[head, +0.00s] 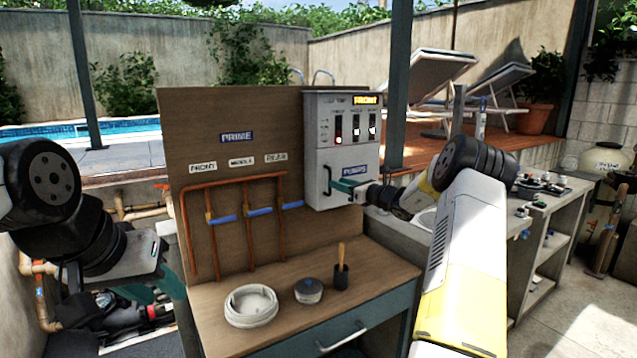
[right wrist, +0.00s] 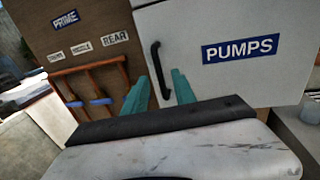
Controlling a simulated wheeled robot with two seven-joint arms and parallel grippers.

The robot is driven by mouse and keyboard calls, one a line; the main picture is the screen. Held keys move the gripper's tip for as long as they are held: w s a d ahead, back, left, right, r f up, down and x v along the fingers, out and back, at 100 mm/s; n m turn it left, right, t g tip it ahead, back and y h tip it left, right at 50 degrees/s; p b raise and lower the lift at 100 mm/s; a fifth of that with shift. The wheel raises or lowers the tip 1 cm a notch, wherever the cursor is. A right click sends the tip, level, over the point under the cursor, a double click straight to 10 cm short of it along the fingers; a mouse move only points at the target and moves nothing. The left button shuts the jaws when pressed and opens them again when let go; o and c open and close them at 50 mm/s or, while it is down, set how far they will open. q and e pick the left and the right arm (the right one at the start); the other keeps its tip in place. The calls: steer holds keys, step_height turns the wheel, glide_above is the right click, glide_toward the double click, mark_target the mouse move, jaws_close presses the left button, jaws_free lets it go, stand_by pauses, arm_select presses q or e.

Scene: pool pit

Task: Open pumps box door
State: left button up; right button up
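The light grey pumps box (head: 342,105) is fixed to the wooden board. Its lower door (head: 338,162) carries a blue PUMPS label and looks closed. A black vertical handle (head: 327,180) is on the door's left side; it also shows in the right wrist view (right wrist: 160,68). My right gripper (right wrist: 160,85) is open, its teal fingertips apart on either side of the handle's lower part. I cannot tell whether they touch the handle. In the head view the right gripper (head: 345,186) is in front of the door. My left gripper (head: 152,290) is low at the left, partly hidden by its arm.
The wooden bench (head: 375,268) below the box holds a white coiled hose (head: 251,306), a round tin (head: 308,291) and a dark cup with a brush (head: 341,275). Copper pipes (head: 187,235) run up the board at left. A side counter (head: 545,200) stands right.

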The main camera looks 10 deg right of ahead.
steer(key=x, duration=0.3)
steer(key=shift+w+a, duration=0.2)
steer(key=shift+w, duration=0.1)
jaws_close()
stand_by(1.2)
